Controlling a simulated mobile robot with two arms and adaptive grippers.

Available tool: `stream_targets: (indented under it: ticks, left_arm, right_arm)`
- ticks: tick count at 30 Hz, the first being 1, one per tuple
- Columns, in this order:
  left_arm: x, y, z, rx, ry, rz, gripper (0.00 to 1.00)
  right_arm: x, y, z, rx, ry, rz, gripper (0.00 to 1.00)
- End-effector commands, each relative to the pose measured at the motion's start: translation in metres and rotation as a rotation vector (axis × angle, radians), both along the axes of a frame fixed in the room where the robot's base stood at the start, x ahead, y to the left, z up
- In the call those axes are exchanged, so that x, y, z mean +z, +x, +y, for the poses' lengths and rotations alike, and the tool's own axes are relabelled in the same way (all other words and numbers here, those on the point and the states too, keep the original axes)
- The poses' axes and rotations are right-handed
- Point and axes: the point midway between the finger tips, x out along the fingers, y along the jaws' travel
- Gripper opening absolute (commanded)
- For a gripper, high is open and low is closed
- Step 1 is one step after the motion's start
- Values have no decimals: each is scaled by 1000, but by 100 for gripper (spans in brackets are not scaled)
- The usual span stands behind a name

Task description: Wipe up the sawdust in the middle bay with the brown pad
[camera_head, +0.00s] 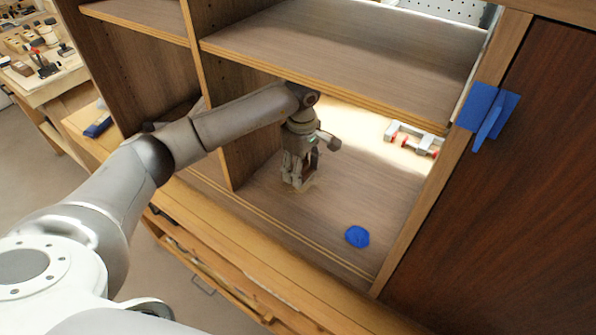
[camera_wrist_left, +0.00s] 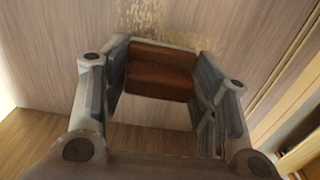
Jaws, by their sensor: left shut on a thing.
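My left gripper (camera_head: 298,182) reaches down to the floor of the middle bay (camera_head: 355,190), close to the left divider. In the left wrist view it is shut on the brown pad (camera_wrist_left: 160,73), which lies between its two fingers. The pad is low over the wood; I cannot tell whether it touches. A patch of pale sawdust (camera_wrist_left: 150,20) lies on the wood just beyond the pad in the wrist view. In the head view the gripper hides the pad, and only a faint trace of sawdust shows beside the fingers. My right gripper is not in view.
A blue flat piece (camera_head: 357,237) lies near the bay's front edge. A shelf (camera_head: 350,50) overhangs the bay. The left divider (camera_head: 205,85) and a dark door (camera_head: 510,190) with a blue piece (camera_head: 489,112) flank it. Red clamps (camera_head: 412,139) lie at the back right.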

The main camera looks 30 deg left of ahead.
Motion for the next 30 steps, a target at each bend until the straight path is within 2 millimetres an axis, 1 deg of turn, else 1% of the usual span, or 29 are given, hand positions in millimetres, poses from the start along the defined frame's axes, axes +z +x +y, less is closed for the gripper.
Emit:
stream_targets:
  ticks: [1, 8, 14, 17, 24, 30]
  left_arm:
    - [4, 3, -3, 4, -1, -9, 22]
    - [0, -1, -24, 1, -2, -5, 22]
    - [-2, -3, -32, -2, -1, -3, 22]
    - [-3, -4, -38, -3, -1, -2, 22]
    - [-7, -9, -60, -7, -3, 2, 22]
    - [-9, -12, -69, -7, -3, 8, 23]
  right_arm:
    - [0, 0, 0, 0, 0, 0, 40]
    - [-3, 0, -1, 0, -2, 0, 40]
    - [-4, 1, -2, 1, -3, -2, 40]
    - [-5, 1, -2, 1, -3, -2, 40]
    - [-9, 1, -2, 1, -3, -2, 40]
    - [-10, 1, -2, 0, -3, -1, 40]
